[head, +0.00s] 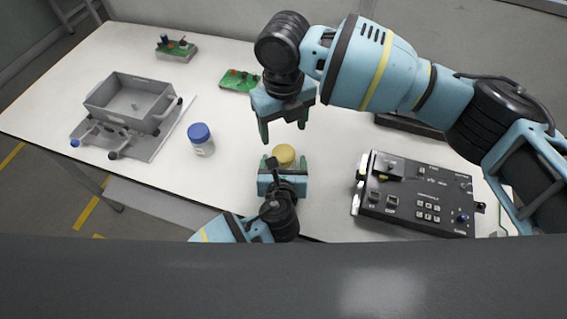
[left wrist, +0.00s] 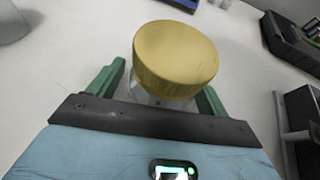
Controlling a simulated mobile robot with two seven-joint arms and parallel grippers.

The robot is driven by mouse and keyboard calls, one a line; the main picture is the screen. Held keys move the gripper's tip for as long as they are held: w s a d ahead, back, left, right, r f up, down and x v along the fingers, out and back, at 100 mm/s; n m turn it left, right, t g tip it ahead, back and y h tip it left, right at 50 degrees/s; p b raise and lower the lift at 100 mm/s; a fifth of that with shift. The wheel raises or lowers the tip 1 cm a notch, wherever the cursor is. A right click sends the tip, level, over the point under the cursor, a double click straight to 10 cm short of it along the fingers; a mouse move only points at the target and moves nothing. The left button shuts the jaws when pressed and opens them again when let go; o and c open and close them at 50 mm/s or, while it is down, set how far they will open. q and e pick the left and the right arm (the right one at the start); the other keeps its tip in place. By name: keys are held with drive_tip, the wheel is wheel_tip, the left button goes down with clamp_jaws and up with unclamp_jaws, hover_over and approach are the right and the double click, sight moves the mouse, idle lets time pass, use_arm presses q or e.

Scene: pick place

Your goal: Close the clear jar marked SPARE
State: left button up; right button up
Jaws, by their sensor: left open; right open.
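A clear jar with a yellow lid (head: 284,155) stands near the front edge of the table, in the middle of the head view. In the left wrist view, the yellow lid (left wrist: 176,58) is on top and looks slightly tilted; a little of the clear jar body (left wrist: 150,98) shows below it. I cannot tell whether the lid is screwed down. My left gripper (head: 284,165) is open, its fingers on either side of this jar. My right gripper (head: 283,131) is open and empty, pointing down above and behind it. A second clear jar with a blue lid (head: 200,139) stands to the left. No SPARE mark is readable.
A grey bin (head: 130,103) sits on a grey plate at the left. Green circuit boards (head: 238,81) (head: 176,48) lie at the back. A black control box (head: 415,196) stands at the right. The table between the blue-lidded jar and my grippers is clear.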

sight(283, 153)
use_arm(q)
drive_tip(key=c, duration=1.4)
clamp_jaws()
use_arm(e)
drive_tip(key=shift+c, duration=1)
drive_tip(key=m, duration=1.3)
drive_tip(key=shift+m, duration=0.3)
drive_tip(key=shift+f, duration=4)
